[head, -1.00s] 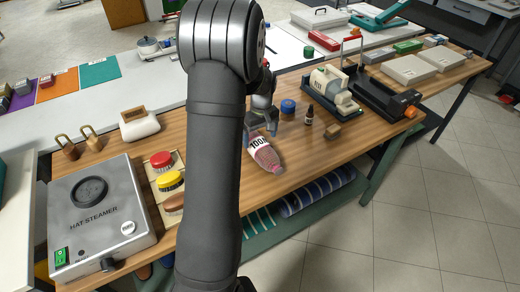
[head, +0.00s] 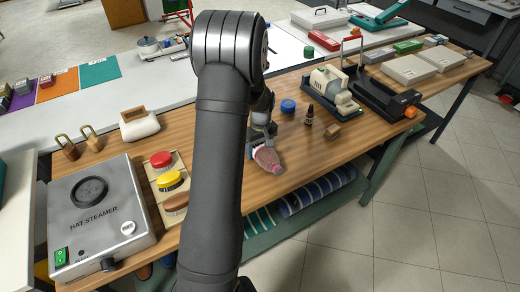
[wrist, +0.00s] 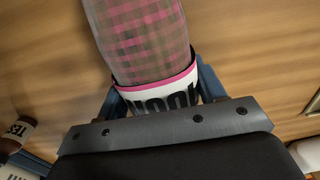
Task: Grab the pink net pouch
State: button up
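The pink net pouch (head: 267,158) lies on the wooden counter, a long pink checked mesh body with a white, black-lettered label band at one end. In the wrist view the pouch (wrist: 140,38) runs up from the gripper and out of the top edge. My gripper (head: 262,145) is down at the label end in the head view. In the wrist view its blue fingers (wrist: 162,94) stand on either side of the label band, open around it. They look very close to its edges; contact is hard to tell. The fingertips are partly hidden behind the pouch.
A blue tape roll (head: 288,106), a dark bottle (head: 309,116) and a small wooden block (head: 333,131) stand right of the pouch. Brushes (head: 170,181) and the hat steamer (head: 98,210) are on the left. The counter's front edge (head: 300,182) is close by.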

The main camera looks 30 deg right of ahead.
jog(key=c, duration=0.5)
jog(key=shift+r, duration=0.15)
